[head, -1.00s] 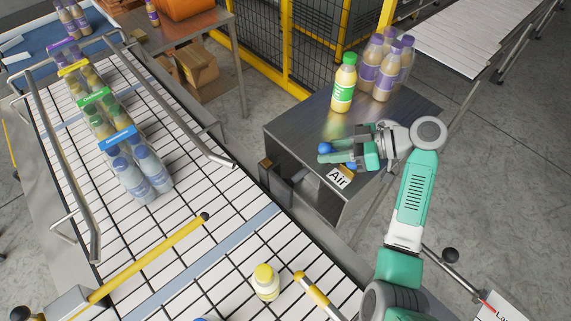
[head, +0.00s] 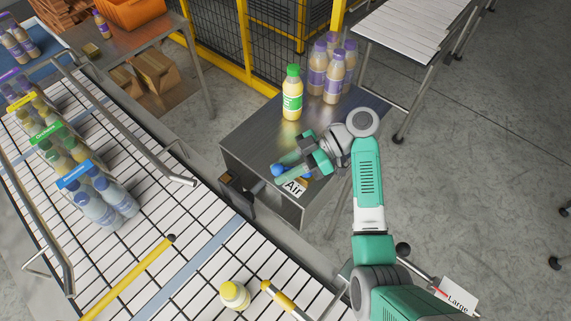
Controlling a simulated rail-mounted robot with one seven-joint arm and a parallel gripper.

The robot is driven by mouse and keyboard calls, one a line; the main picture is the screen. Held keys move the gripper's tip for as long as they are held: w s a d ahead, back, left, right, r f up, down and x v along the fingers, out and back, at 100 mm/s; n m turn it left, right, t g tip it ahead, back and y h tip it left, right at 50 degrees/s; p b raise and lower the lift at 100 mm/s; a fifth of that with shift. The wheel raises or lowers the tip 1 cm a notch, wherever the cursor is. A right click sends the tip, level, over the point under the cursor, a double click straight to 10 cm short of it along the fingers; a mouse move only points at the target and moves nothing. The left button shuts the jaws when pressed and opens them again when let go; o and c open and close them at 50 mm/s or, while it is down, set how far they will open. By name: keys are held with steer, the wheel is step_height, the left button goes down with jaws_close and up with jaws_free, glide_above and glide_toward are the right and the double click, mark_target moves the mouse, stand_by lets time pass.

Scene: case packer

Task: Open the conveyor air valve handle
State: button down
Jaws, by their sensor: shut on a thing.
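The blue conveyor air valve handle (head: 277,170) is at the near side of a grey metal cabinet, just above the Air label (head: 294,187). My gripper (head: 290,171) is at the handle and shut on it, reaching in from the right. The fingers cover much of the handle and the valve body, so the handle's exact angle is hard to tell.
A green-labelled bottle (head: 292,95) and several purple-labelled bottles (head: 334,80) stand on the cabinet (head: 245,135) behind my gripper. The conveyor (head: 155,205) on the left carries grouped bottles and a single yellow-capped bottle (head: 234,295). A Large sign (head: 457,297) is at lower right.

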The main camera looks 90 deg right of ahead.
steer(key=c, duration=1.1)
jaws_free()
steer(key=shift+c, duration=0.2)
steer(key=shift+r, duration=0.1)
steer(key=shift+p+v, duration=0.95)
steer(key=shift+v, duration=2.95)
